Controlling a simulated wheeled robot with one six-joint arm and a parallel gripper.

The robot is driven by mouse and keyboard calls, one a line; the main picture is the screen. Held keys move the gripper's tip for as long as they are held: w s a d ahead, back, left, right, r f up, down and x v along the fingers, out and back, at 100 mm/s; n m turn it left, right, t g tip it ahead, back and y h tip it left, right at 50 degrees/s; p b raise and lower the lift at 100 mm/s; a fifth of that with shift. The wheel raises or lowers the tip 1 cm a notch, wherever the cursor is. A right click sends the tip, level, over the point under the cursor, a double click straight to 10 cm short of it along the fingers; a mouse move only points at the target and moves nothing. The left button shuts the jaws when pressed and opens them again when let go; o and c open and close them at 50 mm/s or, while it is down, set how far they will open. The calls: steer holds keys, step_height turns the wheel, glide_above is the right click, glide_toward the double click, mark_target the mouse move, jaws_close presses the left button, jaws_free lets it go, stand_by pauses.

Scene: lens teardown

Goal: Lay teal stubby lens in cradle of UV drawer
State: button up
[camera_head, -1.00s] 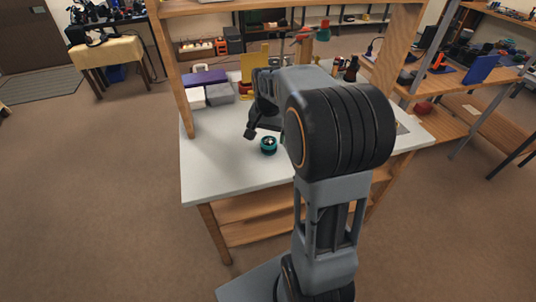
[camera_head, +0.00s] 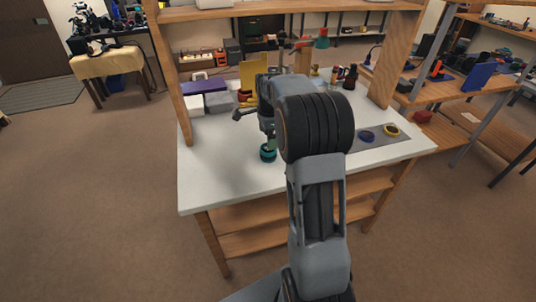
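The teal stubby lens (camera_head: 267,155) stands on the white worktop near its front edge, left of my arm. My gripper (camera_head: 270,143) points down right over the lens, at or just above its top. The fingertips are small and partly hidden, so I cannot tell whether they are open or closed, or whether they touch the lens. I cannot make out a UV drawer or its cradle for certain. A purple-topped box (camera_head: 204,86) stands at the back left of the worktop.
White and grey blocks (camera_head: 216,101) sit in front of the purple-topped box. A yellow stand (camera_head: 252,75) is behind my gripper. A grey mat at right holds a blue ring (camera_head: 367,136) and a yellow ring (camera_head: 391,130). The front left worktop (camera_head: 215,165) is clear.

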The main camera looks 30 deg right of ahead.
mark_target(268, 152)
steer(key=shift+d+f+b, duration=0.15)
steer(key=shift+f+b, duration=0.25)
steer(key=shift+f, duration=3.05)
steer(key=shift+r, duration=0.1)
steer(key=c, duration=1.2)
steer(key=shift+o, duration=0.2)
